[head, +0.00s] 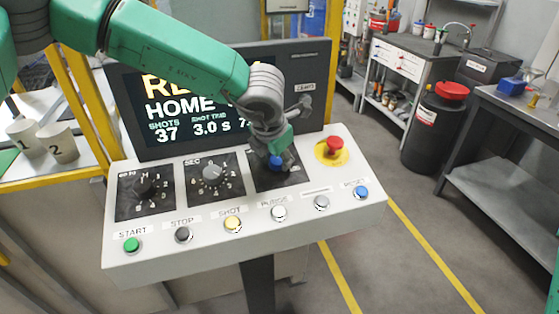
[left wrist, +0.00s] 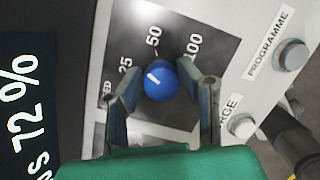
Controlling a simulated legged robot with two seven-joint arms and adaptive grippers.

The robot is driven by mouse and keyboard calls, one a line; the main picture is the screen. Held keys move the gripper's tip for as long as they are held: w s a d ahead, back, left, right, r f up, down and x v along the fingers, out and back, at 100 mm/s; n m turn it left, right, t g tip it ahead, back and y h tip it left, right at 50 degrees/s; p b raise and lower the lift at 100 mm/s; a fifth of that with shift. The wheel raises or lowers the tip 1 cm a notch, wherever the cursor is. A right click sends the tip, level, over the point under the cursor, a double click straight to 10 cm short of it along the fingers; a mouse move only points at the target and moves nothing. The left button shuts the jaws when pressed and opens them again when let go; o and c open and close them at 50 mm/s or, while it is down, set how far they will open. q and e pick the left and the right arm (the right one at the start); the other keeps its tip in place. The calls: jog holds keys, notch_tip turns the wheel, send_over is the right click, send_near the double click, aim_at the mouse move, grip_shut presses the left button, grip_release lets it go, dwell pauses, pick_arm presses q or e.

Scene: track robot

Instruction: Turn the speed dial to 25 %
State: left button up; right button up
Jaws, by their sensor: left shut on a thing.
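The speed dial (left wrist: 158,83) is a round blue knob on a dark plate marked 25, 50 and 100. Its white pointer mark slants to the upper left in the left wrist view, roughly between 25 and 50. In the head view the dial (head: 275,162) is mostly hidden under my left gripper (head: 276,155). The left wrist view shows my left gripper (left wrist: 160,77) with one finger on each side of the knob, shut on it. The screen (left wrist: 28,100) reads 72 % beside it. My right gripper is in neither view.
Two other dials, a black one (head: 145,188) and a grey one (head: 212,175), sit left on the panel. A red emergency button (head: 333,146) is close on the right.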

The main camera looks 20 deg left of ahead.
pick_arm(q)
jog(key=n+y+b, duration=0.1)
jog(key=n+b, duration=0.1)
jog(key=n, duration=0.2)
jog(key=shift+a+n+t, duration=0.1)
jog(key=shift+n+t, duration=0.2)
jog(key=shift+n, duration=0.1)
jog(key=shift+s+f, duration=0.1)
dwell(0.4)
jog(key=o, duration=1.1)
jog(key=shift+o, duration=0.2)
jog(key=shift+s, duration=0.1)
jog(key=shift+r, duration=0.5)
jog(key=v, duration=1.1)
jog(key=shift+s, duration=0.15)
